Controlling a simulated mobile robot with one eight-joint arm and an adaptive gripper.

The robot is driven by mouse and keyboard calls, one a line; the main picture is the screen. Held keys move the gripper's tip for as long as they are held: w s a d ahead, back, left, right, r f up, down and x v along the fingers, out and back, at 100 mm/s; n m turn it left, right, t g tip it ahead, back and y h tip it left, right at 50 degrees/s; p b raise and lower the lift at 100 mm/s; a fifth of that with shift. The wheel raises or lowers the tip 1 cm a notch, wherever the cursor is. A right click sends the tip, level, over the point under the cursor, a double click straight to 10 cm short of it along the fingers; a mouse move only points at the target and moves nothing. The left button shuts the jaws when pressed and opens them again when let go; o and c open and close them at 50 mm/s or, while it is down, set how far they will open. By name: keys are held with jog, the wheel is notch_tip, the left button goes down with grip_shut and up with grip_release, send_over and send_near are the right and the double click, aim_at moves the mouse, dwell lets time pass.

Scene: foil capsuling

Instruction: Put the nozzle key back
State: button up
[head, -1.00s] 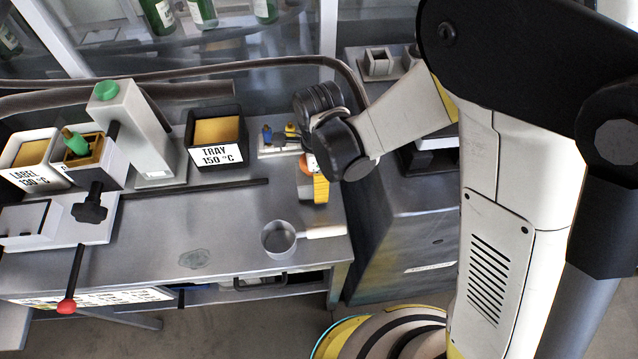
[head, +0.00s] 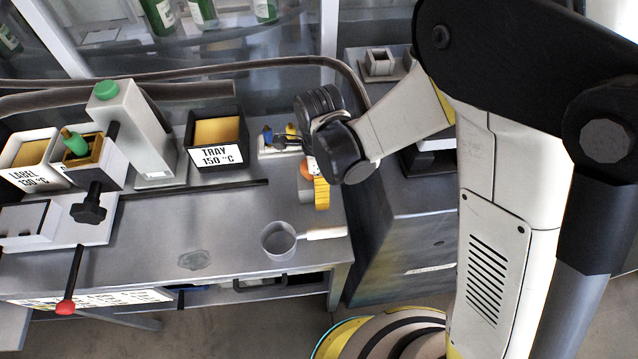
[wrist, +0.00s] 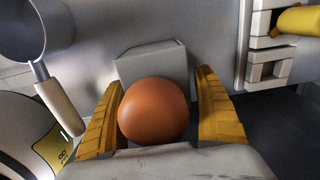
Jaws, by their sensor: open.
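A round orange-brown knob (wrist: 153,111) sits between the two yellow fingers of my gripper (wrist: 160,82) in the wrist view. The fingers are open around it, one on each side. A grey block (wrist: 155,62) is just beyond the knob. In the head view the orange knob (head: 306,170) shows beside my gripper (head: 314,180) at the right end of the bench. I cannot tell whether the knob belongs to the nozzle key. A pale rack (head: 268,152) with blue and yellow-handled pieces stands just left of my gripper. A yellow handle (wrist: 300,20) shows on it in the wrist view.
A grey pan (head: 279,240) with a pale handle lies at the bench front, below my gripper. The black tray bin (head: 216,165) stands left of the rack. A grey press with a green button (head: 106,90) is further left. The middle bench is clear.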

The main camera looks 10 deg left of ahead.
notch_tip(320, 180, up, 11)
jog(key=p, duration=0.3)
jog(key=shift+r, duration=0.2)
